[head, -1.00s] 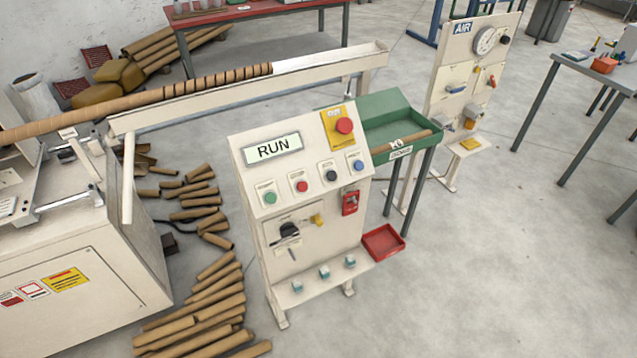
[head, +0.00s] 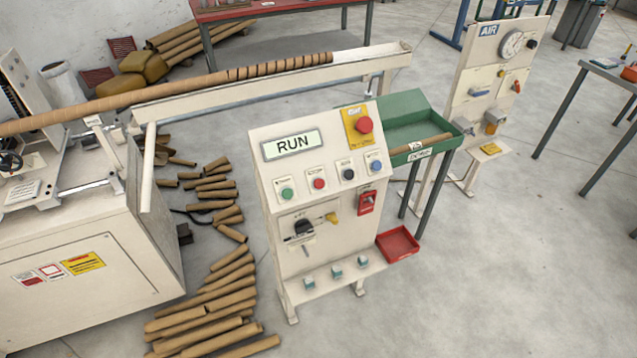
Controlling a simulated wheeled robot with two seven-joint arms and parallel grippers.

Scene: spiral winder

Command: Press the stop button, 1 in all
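A control panel (head: 268,190) stands upright in the middle of the head view. Its display (head: 292,145) reads RUN. Below the display is a row of small buttons: a green button (head: 287,194), a red button (head: 319,184), a black button (head: 348,174) and a blue button (head: 376,166). Their labels are too small to read. A larger red mushroom button (head: 363,125) sits on a yellow plate at the panel's upper right. Neither of my grippers is in view.
The winder (head: 90,225) stands at left, its long beam (head: 200,105) running behind the panel. Several cardboard tubes (head: 215,325) lie on the floor left of the panel. A green tray (head: 410,132) and a red bin (head: 397,243) are at its right. Floor at lower right is clear.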

